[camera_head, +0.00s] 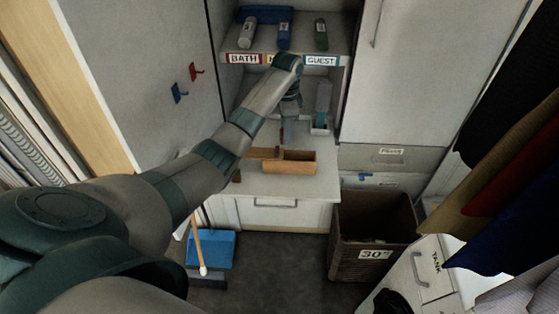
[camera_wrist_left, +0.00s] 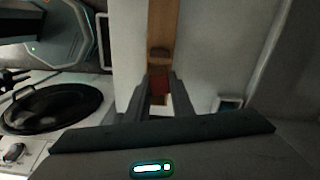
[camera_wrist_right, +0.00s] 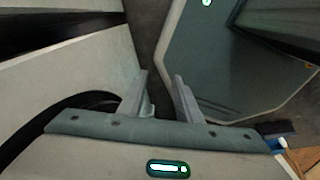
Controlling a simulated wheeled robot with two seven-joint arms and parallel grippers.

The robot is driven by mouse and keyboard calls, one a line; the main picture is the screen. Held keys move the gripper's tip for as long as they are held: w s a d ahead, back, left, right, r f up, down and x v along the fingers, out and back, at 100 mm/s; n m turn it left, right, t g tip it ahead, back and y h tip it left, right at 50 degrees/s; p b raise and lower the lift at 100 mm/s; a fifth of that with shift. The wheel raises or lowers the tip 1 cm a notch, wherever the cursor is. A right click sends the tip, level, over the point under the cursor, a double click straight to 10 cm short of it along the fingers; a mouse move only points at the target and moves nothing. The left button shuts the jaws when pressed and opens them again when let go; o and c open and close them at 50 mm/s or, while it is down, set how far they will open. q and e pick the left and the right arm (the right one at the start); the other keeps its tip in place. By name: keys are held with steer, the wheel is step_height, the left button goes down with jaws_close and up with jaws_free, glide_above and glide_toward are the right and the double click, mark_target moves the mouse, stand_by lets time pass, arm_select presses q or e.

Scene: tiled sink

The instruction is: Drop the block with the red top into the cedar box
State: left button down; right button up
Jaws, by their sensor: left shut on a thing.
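My left gripper (camera_head: 284,132) points down over the white counter, close to the open wooden box (camera_head: 290,167), which I take as the cedar box. In the left wrist view, a brown wooden strip (camera_wrist_left: 163,25) lies just beyond the fingers. My right gripper (camera_wrist_right: 162,92) shows only in the right wrist view, with its fingers apart and nothing between them.
A shelf with labels (camera_head: 322,61) and several bottles (camera_head: 321,35) stands above the counter (camera_head: 318,190). A blue dustpan (camera_head: 212,248) is at lower left. Hanging clothes (camera_head: 505,180) fill the right side.

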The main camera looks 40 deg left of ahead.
arm_select(q)
steer(key=shift+f, duration=1.5)
arm_select(e)
steer(key=shift+a, duration=0.1)
steer(key=shift+a, duration=0.2)
arm_select(q)
steer(key=c, duration=1.5)
jaws_free()
steer(key=shift+o, duration=0.2)
arm_select(e)
steer(key=shift+a, duration=0.1)
